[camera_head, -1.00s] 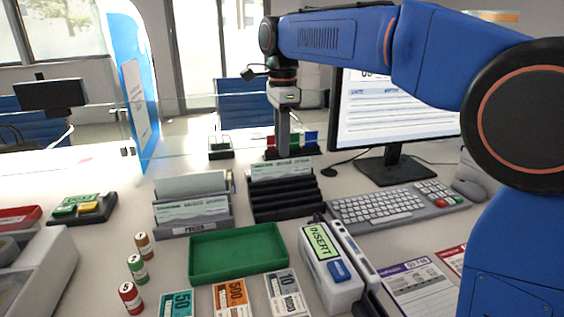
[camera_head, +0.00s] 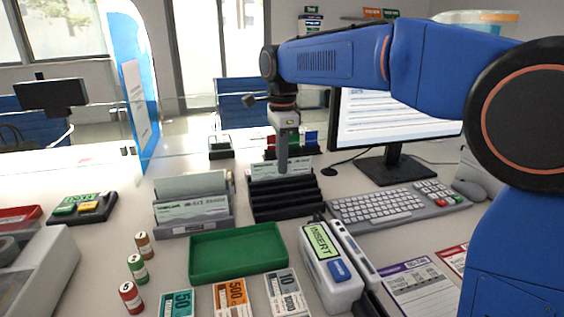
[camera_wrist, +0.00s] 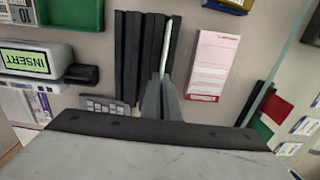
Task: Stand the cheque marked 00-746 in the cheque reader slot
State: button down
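A pale green cheque (camera_head: 268,172) stands upright in the rear slot of a black ridged rack (camera_head: 288,208). Its printed number is too small to read. In the wrist view the cheque (camera_wrist: 171,42) shows as a thin pale edge running to the fingertips. My gripper (camera_head: 283,172) points down at the cheque's upper part; its fingers (camera_wrist: 161,78) look slightly apart, one on each side of the edge. No grip on it is visible. The white cheque reader (camera_head: 326,262), labelled INSERT, stands in front, right of the green tray, with its slot along its right side.
A grey holder (camera_head: 193,229) with more cheques stands left of the rack. A green tray (camera_head: 237,275) lies in front. A keyboard (camera_head: 385,208) and monitor (camera_head: 392,170) are at right. Small stamps stand behind the rack. A pink-headed slip (camera_wrist: 213,62) lies beside the rack.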

dwell(0.4)
notch_tip(320, 180, up, 12)
jog(key=shift+f, duration=0.25)
dwell(2.2)
jog(key=shift+s, duration=0.1)
dwell(0.4)
